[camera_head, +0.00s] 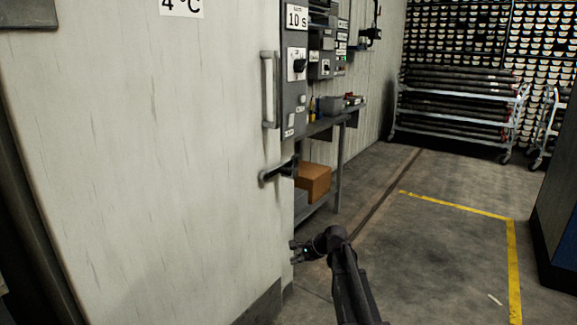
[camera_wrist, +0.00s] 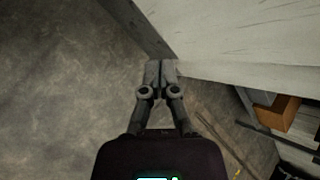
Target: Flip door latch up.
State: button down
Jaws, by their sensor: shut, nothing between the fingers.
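The door (camera_head: 150,150) is a large pale panel that fills the left of the head view. Its latch (camera_head: 277,171) is a dark lever with a grey end near the door's right edge, slanting up to the right. A vertical grey pull handle (camera_head: 268,90) is above it. My gripper (camera_head: 293,252) is below the latch, apart from it, near the door's edge. In the wrist view my gripper (camera_wrist: 160,66) has its fingers together with nothing between them. The pale door (camera_wrist: 245,40) shows at upper right there. The latch is not visible in the wrist view.
A grey control panel (camera_head: 293,70) stands beside the door. Behind is a bench (camera_head: 340,130) with a cardboard box (camera_head: 314,182) on its lower shelf. A rack of dark tubes (camera_head: 455,100) stands at the back. The floor (camera_head: 430,260) at right is clear, with yellow lines.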

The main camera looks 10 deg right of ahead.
aim_at(287, 173)
jog(key=w+d+r+m+t+y+p, duration=0.1)
jog(key=w+d+r+m+p, duration=0.1)
jog(key=r, duration=0.5)
jog(key=w+d+r+m+t+p, duration=0.2)
jog(key=w+d+r+m+p, duration=0.1)
jog(key=w+r+m+p, duration=0.2)
jog(key=w+d+r+m+t+y+p, duration=0.1)
jog(key=w+d+r+m+t+p, duration=0.1)
jog(key=w+r+p, duration=0.4)
notch_tip(287, 173, up, 3)
jog(key=shift+w+d+r+m+y, duration=0.25)
jog(key=shift+w+d+m, duration=0.25)
jog(key=shift+w+m, duration=0.7)
jog(key=shift+a+f, duration=0.1)
jog(key=shift+w+a+r+p, duration=0.2)
jog(key=shift+w+a+p, duration=0.05)
jog(key=shift+w+a, duration=1.4)
jog(key=shift+w+a+r+p, duration=0.15)
jog(key=shift+w+a+p, duration=0.05)
jog(key=shift+w+a, duration=1.45)
jog(key=shift+a+r, duration=0.2)
jog(key=shift+a, duration=0.05)
